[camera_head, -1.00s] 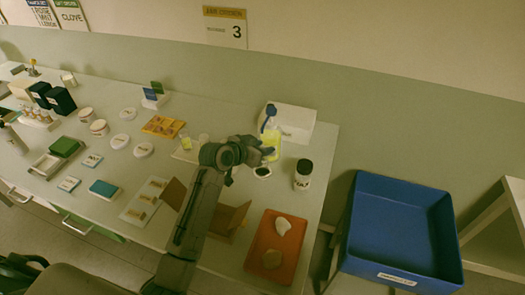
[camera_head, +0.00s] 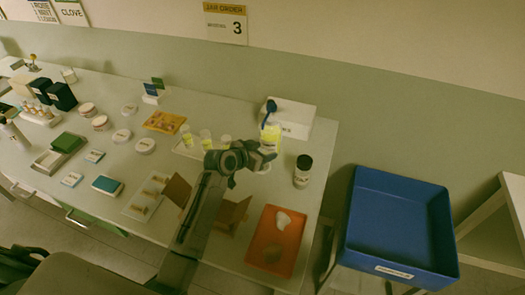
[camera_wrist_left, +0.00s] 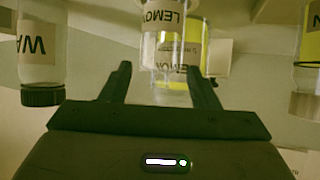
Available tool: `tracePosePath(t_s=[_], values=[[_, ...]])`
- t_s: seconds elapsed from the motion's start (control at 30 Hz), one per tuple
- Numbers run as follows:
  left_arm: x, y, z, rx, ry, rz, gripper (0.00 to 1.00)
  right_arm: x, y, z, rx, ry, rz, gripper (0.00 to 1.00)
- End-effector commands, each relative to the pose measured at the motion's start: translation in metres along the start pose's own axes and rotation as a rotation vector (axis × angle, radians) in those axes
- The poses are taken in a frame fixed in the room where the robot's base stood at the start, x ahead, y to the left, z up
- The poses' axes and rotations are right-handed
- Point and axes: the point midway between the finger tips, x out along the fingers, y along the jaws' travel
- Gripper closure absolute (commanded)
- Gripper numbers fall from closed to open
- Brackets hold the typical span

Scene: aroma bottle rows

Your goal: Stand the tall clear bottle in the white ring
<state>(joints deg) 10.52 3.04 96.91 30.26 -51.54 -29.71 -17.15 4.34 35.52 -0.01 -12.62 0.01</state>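The tall clear bottle (camera_wrist_left: 163,55), with a LEMON label, is between the two fingers of my left gripper (camera_wrist_left: 160,80) in the left wrist view. A gap shows beside the bottle, so the fingers look open around it. In the head view my left gripper (camera_head: 265,157) is over the right part of the bench and largely hides the bottle. The white ring (camera_head: 263,169) shows only partly, just below the gripper. Whether the bottle's base sits inside it cannot be told. My right gripper is out of view.
A yellow bottle with a blue top (camera_head: 271,135) stands right behind the gripper, before a white box (camera_head: 292,122). A black-capped jar (camera_head: 302,171) stands to the right. Small yellow jars (camera_head: 206,141) stand left. An orange tray (camera_head: 262,250) is in front; a blue bin (camera_head: 400,215) is beyond.

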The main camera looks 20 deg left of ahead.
Motion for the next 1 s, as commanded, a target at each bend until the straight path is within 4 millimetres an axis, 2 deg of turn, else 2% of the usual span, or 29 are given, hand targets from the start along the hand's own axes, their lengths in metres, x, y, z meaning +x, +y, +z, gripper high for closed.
tracePosePath(t_s=[0.27,0.37,0.7,0.83,1.0], values=[[-0.009,-0.001,-0.001,0.002,-0.001,-0.001,0.45,0.002,0.001,0.000,-0.001,0.001,0.002,0.50],[-0.023,-0.001,0.000,0.003,0.001,-0.002,0.45,0.006,0.003,0.000,-0.001,0.001,0.003,0.50],[-0.092,-0.001,0.000,0.006,0.000,-0.001,0.45,0.021,0.004,0.002,-0.003,0.001,0.006,0.50],[-0.110,-0.001,-0.001,0.004,0.000,-0.002,0.45,0.024,0.004,0.003,-0.003,0.000,0.006,0.50],[-0.120,0.000,-0.002,0.001,0.000,0.001,0.45,0.026,0.004,0.003,-0.003,0.000,0.006,0.50]])
